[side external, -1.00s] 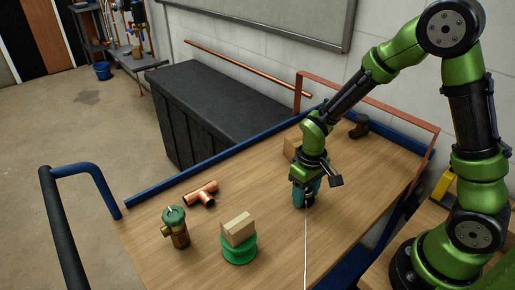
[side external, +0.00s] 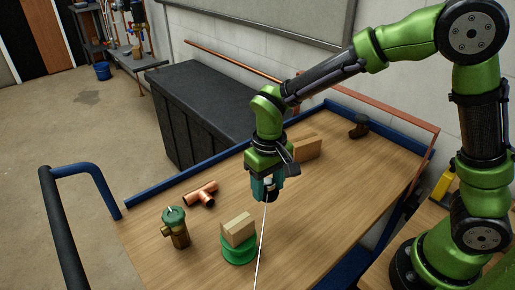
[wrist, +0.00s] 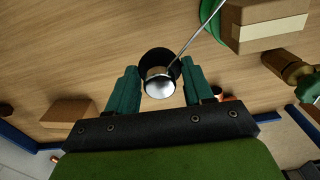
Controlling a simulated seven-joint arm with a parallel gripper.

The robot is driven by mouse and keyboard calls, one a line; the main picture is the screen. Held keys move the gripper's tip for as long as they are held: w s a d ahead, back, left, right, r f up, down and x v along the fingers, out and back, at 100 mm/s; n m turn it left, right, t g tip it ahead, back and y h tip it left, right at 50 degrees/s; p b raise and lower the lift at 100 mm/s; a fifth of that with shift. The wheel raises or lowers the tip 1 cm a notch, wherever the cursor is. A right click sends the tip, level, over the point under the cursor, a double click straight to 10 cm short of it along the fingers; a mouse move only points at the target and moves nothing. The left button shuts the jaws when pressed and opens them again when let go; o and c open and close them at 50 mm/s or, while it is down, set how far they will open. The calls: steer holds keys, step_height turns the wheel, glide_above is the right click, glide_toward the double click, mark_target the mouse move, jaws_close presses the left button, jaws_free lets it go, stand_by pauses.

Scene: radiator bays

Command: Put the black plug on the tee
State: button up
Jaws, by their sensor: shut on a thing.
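My gripper (side external: 267,190) is raised above the middle of the wooden bench. In the wrist view my gripper (wrist: 160,80) has its teal fingers shut on the black plug (wrist: 157,55), which has a shiny silver domed part. In the side view the plug (side external: 270,197) is a small dark shape below the fingers, mostly hidden. A thin pale line runs from it. The copper tee (side external: 201,193) lies on the bench to the left of my gripper, apart from it. A bit of copper at the gripper's edge in the wrist view may be the tee.
A cardboard box sits on a green spool (side external: 238,250) just left of my gripper. A brass valve (side external: 177,232) with a green top stands further left. A brown box (side external: 307,147) and a dark fitting (side external: 358,127) are behind. Blue rails edge the bench; its right part is clear.

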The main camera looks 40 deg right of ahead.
steer(key=shift+w+a+r+m, duration=0.1)
steer(key=shift+w+m, duration=0.2)
glide_above(212, 186)
steer(key=shift+s+f, duration=0.1)
steer(key=shift+f, duration=2.4)
steer(key=shift+f, duration=0.2)
steer(key=o, duration=1)
steer(key=shift+o, duration=0.2)
